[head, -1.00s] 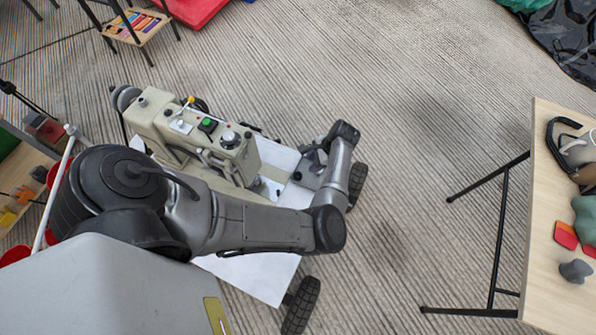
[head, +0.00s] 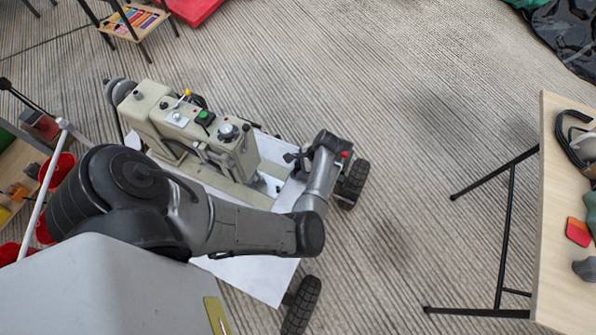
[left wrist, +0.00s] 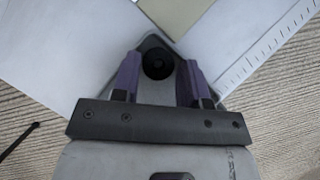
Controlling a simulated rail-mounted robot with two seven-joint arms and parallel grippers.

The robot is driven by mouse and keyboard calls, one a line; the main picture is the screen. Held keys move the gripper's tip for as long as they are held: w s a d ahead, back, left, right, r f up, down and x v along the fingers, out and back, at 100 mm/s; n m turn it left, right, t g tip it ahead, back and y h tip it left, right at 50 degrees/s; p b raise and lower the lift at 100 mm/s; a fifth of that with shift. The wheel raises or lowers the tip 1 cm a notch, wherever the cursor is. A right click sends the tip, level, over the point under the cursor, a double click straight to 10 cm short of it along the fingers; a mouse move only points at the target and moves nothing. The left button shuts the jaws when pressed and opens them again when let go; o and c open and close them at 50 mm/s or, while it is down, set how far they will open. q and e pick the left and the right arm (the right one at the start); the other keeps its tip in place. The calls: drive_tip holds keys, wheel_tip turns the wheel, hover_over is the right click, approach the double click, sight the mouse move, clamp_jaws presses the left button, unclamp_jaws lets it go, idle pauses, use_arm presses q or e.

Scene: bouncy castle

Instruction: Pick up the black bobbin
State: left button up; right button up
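The black bobbin (left wrist: 157,63) shows in the left wrist view as a dark round piece with a darker centre, on a grey rounded surface. My left gripper (left wrist: 160,76) has its two purple fingers apart, one on each side of the bobbin. I cannot tell whether they touch it. In the head view my left gripper (head: 294,158) is low over the right end of the white tabletop (head: 247,275), beside the beige sewing machine (head: 190,130). The bobbin cannot be made out there. My right gripper is not in view.
The sewing machine stands close left of my left gripper. Black wheels (head: 352,183) show by the white tabletop. A wooden table (head: 560,270) with several objects is at the right. Red containers (head: 57,170) are at the left. Striped floor between is clear.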

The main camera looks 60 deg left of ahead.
use_arm(q)
drive_tip(key=shift+f, duration=0.3)
clamp_jaws()
